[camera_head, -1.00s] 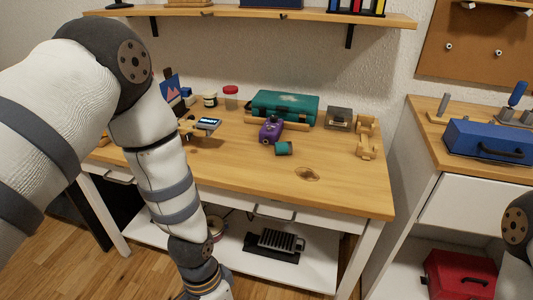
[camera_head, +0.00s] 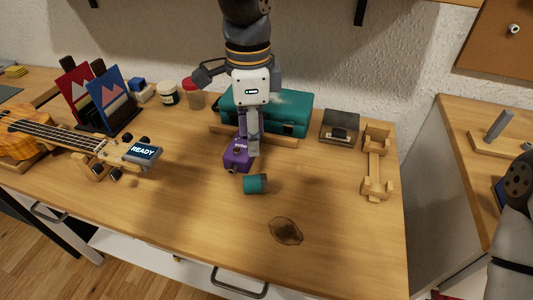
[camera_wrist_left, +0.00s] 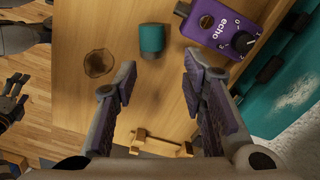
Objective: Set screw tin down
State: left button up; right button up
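A small teal can (camera_head: 256,184), which seems to be the screw tin, lies on its side on the wooden bench top. It also shows in the left wrist view (camera_wrist_left: 152,39), beyond the fingertips. My left gripper (camera_head: 249,146) hangs over the bench by the purple pedal, above and behind the can. In the left wrist view its fingers (camera_wrist_left: 160,72) are apart with nothing between them. Part of my right gripper (camera_wrist_left: 12,104) seems to show at the left edge of that view; its opening is unclear.
A purple pedal (camera_head: 236,154) lies close to the can. A teal case (camera_head: 292,115) stands behind, a grey box (camera_head: 339,126) and wooden stand (camera_head: 375,175) to the right. A ukulele (camera_head: 40,135) is at left. The bench front around the dark knot (camera_head: 286,230) is clear.

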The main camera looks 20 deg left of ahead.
pick_arm(q)
send_over(254, 178)
jog(key=f, duration=0.5)
jog(key=shift+s+a, duration=0.15)
jog(key=shift+s, duration=0.1)
jog(key=f, duration=0.6)
jog(key=shift+w+f+b, duration=0.25)
jog(key=shift+f+b, duration=0.05)
jog(key=shift+b, duration=0.1)
grip_shut()
pick_arm(e)
jog(key=shift+s+f, duration=0.25)
jog(key=shift+s, duration=0.35)
jog(key=shift+s+f, duration=0.2)
jog(key=shift+s, duration=0.35)
pick_arm(q)
jog(key=shift+r, duration=0.15)
